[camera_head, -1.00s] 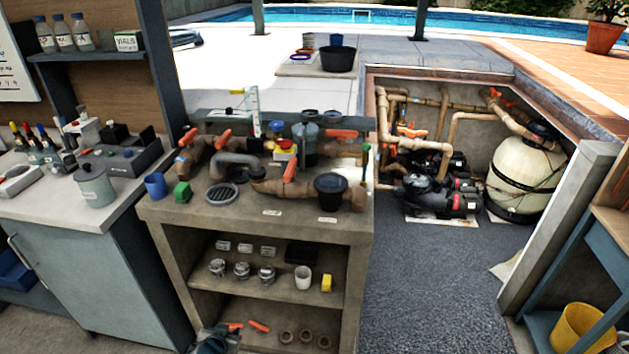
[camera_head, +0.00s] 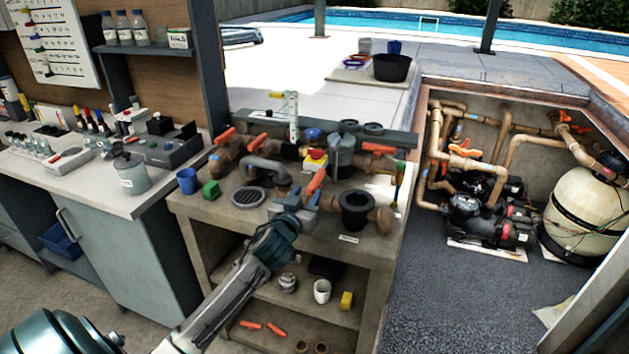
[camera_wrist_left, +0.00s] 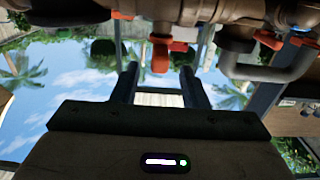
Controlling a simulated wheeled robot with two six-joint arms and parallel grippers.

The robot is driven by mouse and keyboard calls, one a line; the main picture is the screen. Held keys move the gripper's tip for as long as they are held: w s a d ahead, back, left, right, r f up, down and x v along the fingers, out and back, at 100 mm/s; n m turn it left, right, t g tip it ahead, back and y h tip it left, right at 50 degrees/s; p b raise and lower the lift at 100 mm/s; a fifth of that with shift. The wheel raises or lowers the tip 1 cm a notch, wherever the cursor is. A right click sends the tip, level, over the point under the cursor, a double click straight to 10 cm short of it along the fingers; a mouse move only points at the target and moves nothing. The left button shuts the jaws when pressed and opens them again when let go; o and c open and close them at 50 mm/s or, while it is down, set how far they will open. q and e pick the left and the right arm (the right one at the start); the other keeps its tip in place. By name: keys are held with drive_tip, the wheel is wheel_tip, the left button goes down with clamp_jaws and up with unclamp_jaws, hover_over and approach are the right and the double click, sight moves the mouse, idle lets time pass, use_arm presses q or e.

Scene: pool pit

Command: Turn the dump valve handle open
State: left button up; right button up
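Several orange valve handles sit on the brown pipework on the bench; no readable label shows which is the dump valve's. The middle orange handle (camera_head: 315,181) stands tilted, just beyond my left gripper (camera_head: 297,212). In the left wrist view, an orange handle (camera_wrist_left: 160,52) hangs past the fingertips, in line with the gap between them. My left gripper (camera_wrist_left: 158,80) is open, its two fingers apart with nothing between them. I cannot tell whether it touches the handle. Other orange handles are at the left (camera_head: 225,135) and right (camera_head: 379,148) of the pipework. My right gripper is not in view.
A blue cup (camera_head: 187,181) and green block (camera_head: 210,189) stand at the bench's left. Loose orange handles (camera_head: 277,329) lie on the low shelf.

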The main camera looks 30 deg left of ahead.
sight(313, 183)
use_arm(q)
drive_tip(key=shift+p+x, duration=0.65)
drive_tip(key=shift+x, duration=2.05)
clamp_jaws()
